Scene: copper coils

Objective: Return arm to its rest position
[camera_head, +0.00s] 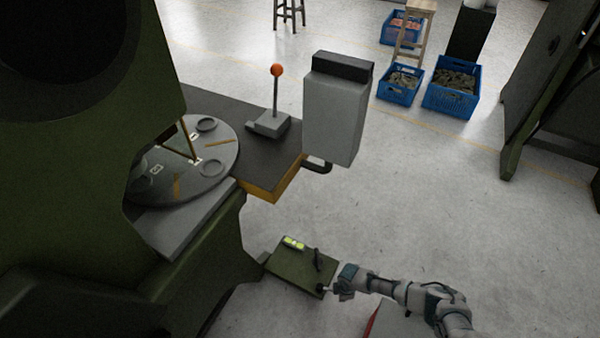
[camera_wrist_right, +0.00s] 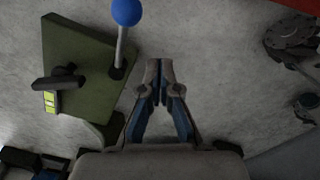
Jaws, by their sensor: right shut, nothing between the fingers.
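My right arm (camera_head: 415,295) reaches in from the lower right in the head view. Its gripper (camera_head: 332,289) is beside the right edge of a green control panel (camera_head: 288,272). In the right wrist view the gripper (camera_wrist_right: 160,68) has its fingertips together with nothing between them. A blue-knobbed lever (camera_wrist_right: 127,12) stands on the green panel (camera_wrist_right: 90,38), left of the fingers and apart from them in the picture. My left gripper is not in view.
A green press with a round dial table (camera_head: 218,158) fills the left. An orange-knobbed lever (camera_head: 276,72) and a grey box (camera_head: 335,115) stand beyond the panel. Blue crates (camera_head: 436,100) are at the back right. The floor right of the grey box is open.

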